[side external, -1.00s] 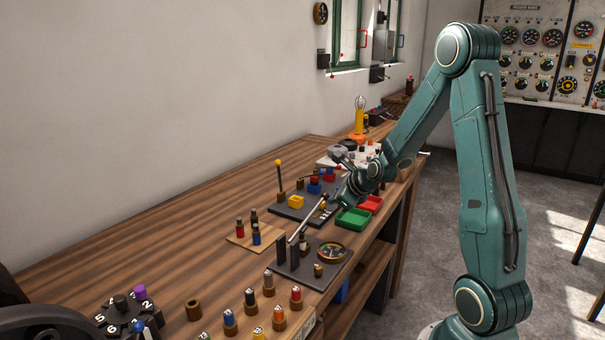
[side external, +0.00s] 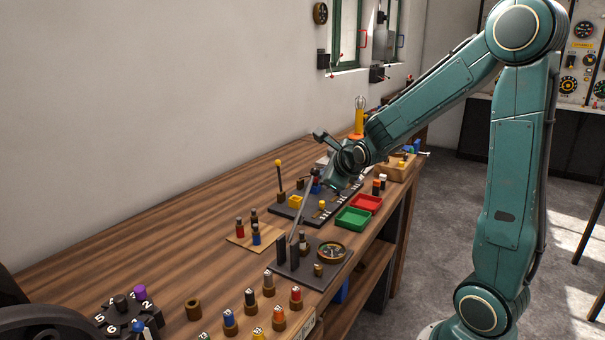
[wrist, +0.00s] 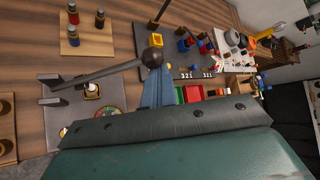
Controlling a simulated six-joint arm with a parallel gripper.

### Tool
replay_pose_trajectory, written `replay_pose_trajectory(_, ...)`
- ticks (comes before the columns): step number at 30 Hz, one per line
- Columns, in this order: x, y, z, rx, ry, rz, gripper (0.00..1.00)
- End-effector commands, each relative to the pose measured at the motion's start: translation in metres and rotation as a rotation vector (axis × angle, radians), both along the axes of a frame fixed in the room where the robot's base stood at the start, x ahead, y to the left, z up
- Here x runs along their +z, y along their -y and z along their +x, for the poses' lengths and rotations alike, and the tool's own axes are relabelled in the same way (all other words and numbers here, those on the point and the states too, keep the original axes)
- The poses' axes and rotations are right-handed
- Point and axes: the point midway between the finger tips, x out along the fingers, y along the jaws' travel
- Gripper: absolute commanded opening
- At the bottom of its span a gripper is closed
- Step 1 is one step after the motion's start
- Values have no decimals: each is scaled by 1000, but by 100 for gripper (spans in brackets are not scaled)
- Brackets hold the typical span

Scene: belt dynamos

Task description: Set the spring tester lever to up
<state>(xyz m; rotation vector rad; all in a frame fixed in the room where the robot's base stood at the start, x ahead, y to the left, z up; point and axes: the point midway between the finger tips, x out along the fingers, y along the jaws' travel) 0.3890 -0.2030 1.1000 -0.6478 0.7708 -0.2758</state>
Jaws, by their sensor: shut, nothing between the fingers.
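The spring tester is a dark plate (side external: 318,268) with two dark uprights (side external: 282,250) and a round gauge (side external: 332,252). Its grey lever (side external: 301,210) rises steeply from the uprights, leaning right toward my gripper (side external: 337,184). In the wrist view the lever (wrist: 105,74) runs from the brackets to a dark ball knob (wrist: 152,57). My gripper (wrist: 156,84) is shut, with nothing between its fingers, and its tip appears right by the knob. I cannot tell whether they touch.
A green tray (side external: 353,218) and a red tray (side external: 366,203) stand right of the tester. A dark board (side external: 287,212) with a yellow block and a yellow-knobbed post lies behind. A wooden board (side external: 240,238) with several small cylinders is at left. Bare bench lies further left.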

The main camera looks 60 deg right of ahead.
Motion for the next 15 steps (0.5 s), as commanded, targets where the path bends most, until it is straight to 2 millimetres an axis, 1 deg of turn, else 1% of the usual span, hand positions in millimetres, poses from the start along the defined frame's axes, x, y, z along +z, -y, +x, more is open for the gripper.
replay_pose_trajectory(1,6,-7,2,9,7,0,0)
replay_pose_trajectory(3,10,-13,2,8,6,1,0)
replay_pose_trajectory(8,21,-29,2,10,7,2,0)
replay_pose_trajectory(15,34,-58,2,12,5,4,0)
